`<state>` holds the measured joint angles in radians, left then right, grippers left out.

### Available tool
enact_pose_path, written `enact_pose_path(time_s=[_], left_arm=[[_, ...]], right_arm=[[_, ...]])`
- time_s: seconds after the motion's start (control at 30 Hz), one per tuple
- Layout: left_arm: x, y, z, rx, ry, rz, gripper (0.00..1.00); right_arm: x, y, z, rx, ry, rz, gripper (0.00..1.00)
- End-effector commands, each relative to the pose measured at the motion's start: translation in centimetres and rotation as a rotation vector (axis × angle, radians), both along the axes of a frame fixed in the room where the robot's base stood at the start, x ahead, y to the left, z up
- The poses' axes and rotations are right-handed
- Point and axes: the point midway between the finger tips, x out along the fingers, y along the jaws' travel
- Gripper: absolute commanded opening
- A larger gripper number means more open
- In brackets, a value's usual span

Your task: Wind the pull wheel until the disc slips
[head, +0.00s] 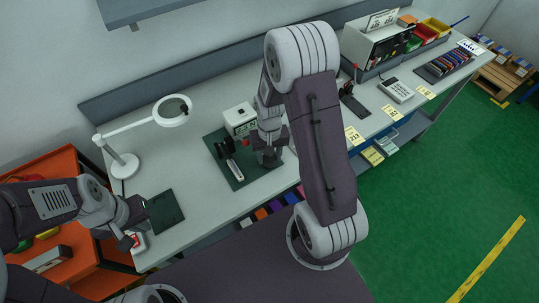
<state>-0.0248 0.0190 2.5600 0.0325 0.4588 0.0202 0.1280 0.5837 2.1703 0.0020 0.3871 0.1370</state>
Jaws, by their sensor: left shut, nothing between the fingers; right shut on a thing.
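My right gripper (268,158) is low over the right side of a dark green mat (238,182) on the bench. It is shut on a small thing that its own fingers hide. A white box with a small display (240,120) stands at the back of the mat. A black and white device (230,160) stands on the mat to the left of my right gripper. I cannot make out the pull wheel or the disc for certain. My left gripper (132,238) is shut and empty by the bench's front left corner, close to a small red and white item (139,242).
A white ring lamp (172,110) stands at the back left. A small dark mat (165,212) lies near my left gripper. An orange cart (55,170) stands at the left. A black stand (350,98) and a grey keypad device (397,90) are at the right.

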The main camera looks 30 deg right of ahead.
Motion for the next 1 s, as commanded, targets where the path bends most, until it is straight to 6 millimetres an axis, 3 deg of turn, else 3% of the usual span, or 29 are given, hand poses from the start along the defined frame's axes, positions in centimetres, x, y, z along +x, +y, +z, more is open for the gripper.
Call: enact_pose_path(time_s=[1.0], left_arm=[[0.0,0.0,2.0,0.000,0.000,0.000,0.00]], right_arm=[[0.0,0.0,0.0,-0.001,0.002,-0.840,0.05]])
